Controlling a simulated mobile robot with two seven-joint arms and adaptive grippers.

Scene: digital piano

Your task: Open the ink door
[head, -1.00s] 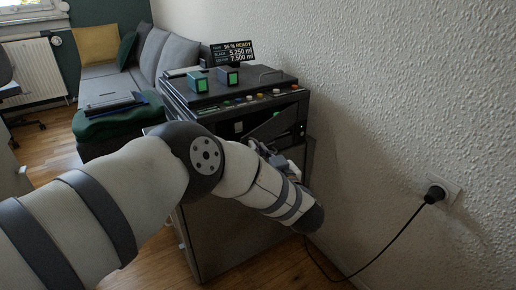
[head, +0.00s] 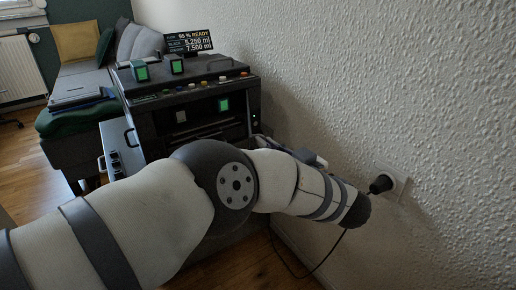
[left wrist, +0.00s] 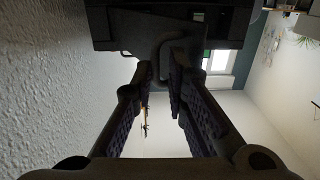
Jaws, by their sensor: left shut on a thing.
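The dark ink machine (head: 190,98) stands against the wall in the head view. Its front shows a recess with a green-lit block (head: 223,104) and a pale block (head: 181,117) inside. In the left wrist view a dark panel (left wrist: 222,24), which looks like the ink door, carries a bent bar handle (left wrist: 172,38). My left gripper (left wrist: 160,76) is shut on this handle. In the head view my left gripper (head: 308,156) is right of the machine front, mostly behind my forearm, so the door and fingertips are hidden there. My right gripper is not in view.
Two green-faced cartridges (head: 175,64) and a display (head: 188,42) are on top of the machine. A box-like tray (head: 121,148) is at its left side. The textured wall (head: 430,90), with a plug (head: 381,184) and cable, is close on the right.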

